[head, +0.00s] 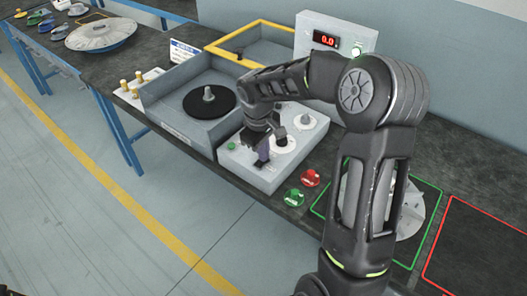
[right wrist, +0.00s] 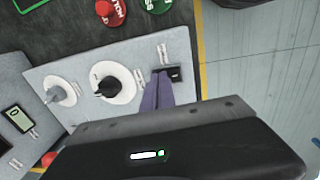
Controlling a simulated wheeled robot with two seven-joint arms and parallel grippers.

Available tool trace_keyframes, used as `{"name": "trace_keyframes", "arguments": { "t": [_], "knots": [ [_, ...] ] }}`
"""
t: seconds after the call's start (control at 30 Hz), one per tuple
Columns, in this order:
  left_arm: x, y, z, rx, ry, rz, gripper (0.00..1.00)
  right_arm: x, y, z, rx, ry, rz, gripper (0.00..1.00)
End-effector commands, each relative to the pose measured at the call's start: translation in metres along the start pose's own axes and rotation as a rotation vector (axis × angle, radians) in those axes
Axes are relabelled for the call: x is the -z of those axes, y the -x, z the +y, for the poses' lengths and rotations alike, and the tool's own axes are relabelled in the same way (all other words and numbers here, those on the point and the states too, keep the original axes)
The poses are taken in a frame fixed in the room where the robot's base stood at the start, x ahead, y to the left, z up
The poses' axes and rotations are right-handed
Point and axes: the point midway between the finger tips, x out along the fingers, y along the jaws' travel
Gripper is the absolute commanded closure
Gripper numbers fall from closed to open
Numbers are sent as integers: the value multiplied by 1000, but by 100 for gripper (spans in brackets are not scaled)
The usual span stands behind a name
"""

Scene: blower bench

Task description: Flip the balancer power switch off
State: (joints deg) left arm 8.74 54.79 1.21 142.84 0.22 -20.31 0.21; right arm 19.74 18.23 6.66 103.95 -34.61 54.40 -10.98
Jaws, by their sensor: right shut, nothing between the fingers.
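The light grey control box (head: 237,162) stands at the bench's front edge. In the right wrist view its panel (right wrist: 60,72) has a small black switch (right wrist: 175,73), a black knob on a white dial (right wrist: 107,87) and a grey knob (right wrist: 57,94). My right gripper (head: 262,158) is over the box's front part, shut and empty. In the right wrist view its purple fingertips (right wrist: 157,90) are right beside the black switch, overlapping its edge; I cannot tell whether they touch. The switch position is unclear.
The balancer tub (head: 165,103) with a black disc (head: 208,102) stands left of the control box. A metal wheel (head: 412,215) lies in a green outline, partly behind my arm. A red-outlined area (head: 480,250) is empty.

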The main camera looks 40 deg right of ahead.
Motion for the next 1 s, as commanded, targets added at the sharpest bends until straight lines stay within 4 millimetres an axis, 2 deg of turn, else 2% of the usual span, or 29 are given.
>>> {"name": "trace_keyframes", "arguments": {
  "t": [0.17, 0.23, 0.47, 1.0],
  "knots": [
    [1, -11, -3, -2, -2, 2, 25, 0, -12, 2, 3, 0, -1, 100],
    [1, -6, -2, -2, -1, 1, 25, 0, -8, 2, 8, -1, 0, 100],
    [1, -6, -2, -2, -2, 2, 25, -1, -10, 0, 10, 0, -4, 100],
    [1, -9, -3, -2, -2, 2, 25, -1, -6, -18, 18, 2, -8, 100]
  ]
}}
